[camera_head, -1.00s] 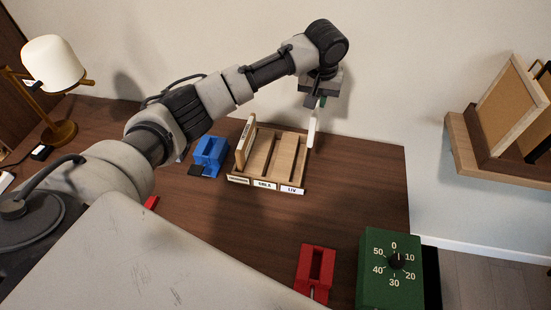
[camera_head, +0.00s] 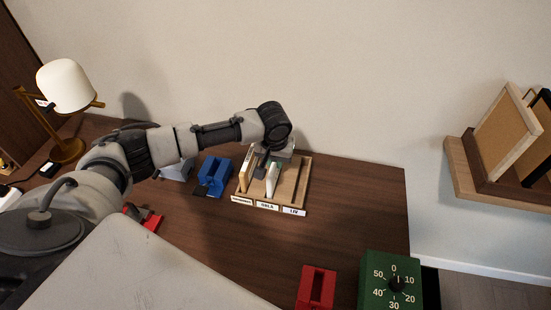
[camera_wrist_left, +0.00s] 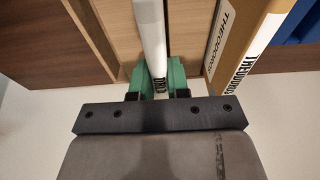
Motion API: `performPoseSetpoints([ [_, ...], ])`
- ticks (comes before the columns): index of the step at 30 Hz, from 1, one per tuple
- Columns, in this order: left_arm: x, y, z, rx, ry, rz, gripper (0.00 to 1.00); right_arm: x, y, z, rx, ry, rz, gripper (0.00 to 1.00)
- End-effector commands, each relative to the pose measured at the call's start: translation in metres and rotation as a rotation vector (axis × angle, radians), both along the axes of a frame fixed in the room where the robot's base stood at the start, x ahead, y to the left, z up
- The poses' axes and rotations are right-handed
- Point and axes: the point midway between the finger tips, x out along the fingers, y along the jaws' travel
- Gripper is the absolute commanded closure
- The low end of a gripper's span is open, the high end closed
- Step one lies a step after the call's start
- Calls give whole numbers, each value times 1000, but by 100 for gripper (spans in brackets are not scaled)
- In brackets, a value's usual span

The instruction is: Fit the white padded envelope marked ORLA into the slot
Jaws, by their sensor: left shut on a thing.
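The white padded envelope (camera_head: 271,180) stands on edge in my left gripper (camera_head: 268,166), at the middle slot of the wooden sorter (camera_head: 302,178), behind the label reading ORLA (camera_head: 267,206). In the left wrist view the envelope (camera_wrist_left: 151,32) shows as a thin white strip between the green fingers of the gripper (camera_wrist_left: 158,80), with small lettering near them. It lies between the sorter's wooden dividers (camera_wrist_left: 96,35). Whether its lower edge touches the slot floor is hidden. My right gripper is not in view.
A tan envelope marked THEODOROS (camera_wrist_left: 245,55) stands in the slot beside, close to the gripper. The slot labelled LIV (camera_head: 293,211) looks empty. A blue holder (camera_head: 214,178) stands left of the sorter. A red holder (camera_head: 316,287) and green timer (camera_head: 390,281) are at front right.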

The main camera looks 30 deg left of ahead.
Motion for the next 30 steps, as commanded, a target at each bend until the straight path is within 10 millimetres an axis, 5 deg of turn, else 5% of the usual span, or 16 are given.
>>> performPoseSetpoints([
  [11,0,0,-5,1,-1,0,100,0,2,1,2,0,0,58],
  [12,1,0,-5,1,-1,0,81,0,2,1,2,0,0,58],
  [17,0,0,-5,1,-2,0,58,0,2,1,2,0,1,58],
  [26,1,0,-3,1,-2,0,58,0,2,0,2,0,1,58],
  [30,-1,0,13,1,-3,0,58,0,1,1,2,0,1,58],
])
